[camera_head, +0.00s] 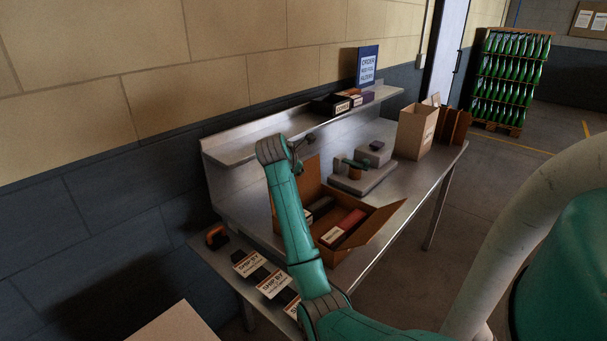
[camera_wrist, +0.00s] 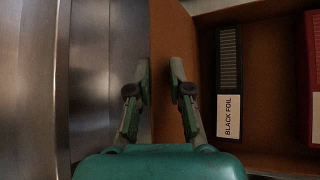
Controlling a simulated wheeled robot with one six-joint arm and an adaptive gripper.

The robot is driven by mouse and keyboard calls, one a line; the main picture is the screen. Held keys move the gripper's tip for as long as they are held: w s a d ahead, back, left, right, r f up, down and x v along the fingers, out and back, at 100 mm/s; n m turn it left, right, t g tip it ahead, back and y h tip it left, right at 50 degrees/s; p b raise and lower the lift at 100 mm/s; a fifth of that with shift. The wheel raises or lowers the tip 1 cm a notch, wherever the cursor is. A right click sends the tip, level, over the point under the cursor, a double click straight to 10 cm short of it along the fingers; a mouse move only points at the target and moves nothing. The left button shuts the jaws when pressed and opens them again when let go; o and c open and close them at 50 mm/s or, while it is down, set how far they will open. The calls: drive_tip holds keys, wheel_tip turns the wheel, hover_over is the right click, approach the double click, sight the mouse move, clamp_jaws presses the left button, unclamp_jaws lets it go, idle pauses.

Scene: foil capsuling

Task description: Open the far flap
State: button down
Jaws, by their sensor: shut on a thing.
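The open cardboard box (camera_head: 348,254) stands on the steel bench. Its far flap (camera_head: 313,176) stands up at the wall side; in the wrist view the flap (camera_wrist: 172,30) is a brown panel running between my fingers. My gripper (camera_head: 301,150) is at the flap's upper edge, partly hidden by my arm. In the wrist view my gripper (camera_wrist: 160,72) has one finger on each side of the panel and is shut on it. The near flap (camera_head: 384,225) leans outward over the bench's front.
Inside the box lie a black foil pack (camera_wrist: 229,85) and a red pack (camera_head: 344,228). Ship-by cards (camera_head: 248,264) lie on the bench at left. A grey device (camera_head: 364,178) and a tall carton (camera_head: 414,132) stand right. A shelf (camera_head: 245,147) runs along the wall behind.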

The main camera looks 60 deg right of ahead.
drive_tip(key=shift+w+d+f, duration=0.15)
drive_tip(key=shift+w+f, duration=0.1)
drive_tip(key=shift+w, duration=0.35)
drive_tip(key=shift+w+d+f, duration=0.15)
drive_tip(key=shift+w+f, duration=0.05)
drive_tip(key=shift+w, duration=0.35)
drive_tip(key=shift+w+d+f, duration=0.15)
drive_tip(key=shift+w+f, duration=0.1)
drive_tip(key=shift+w, duration=0.35)
drive_tip(key=c, duration=1.4)
unclamp_jaws()
drive_tip(key=shift+f, duration=0.1)
drive_tip(key=shift+o, duration=0.2)
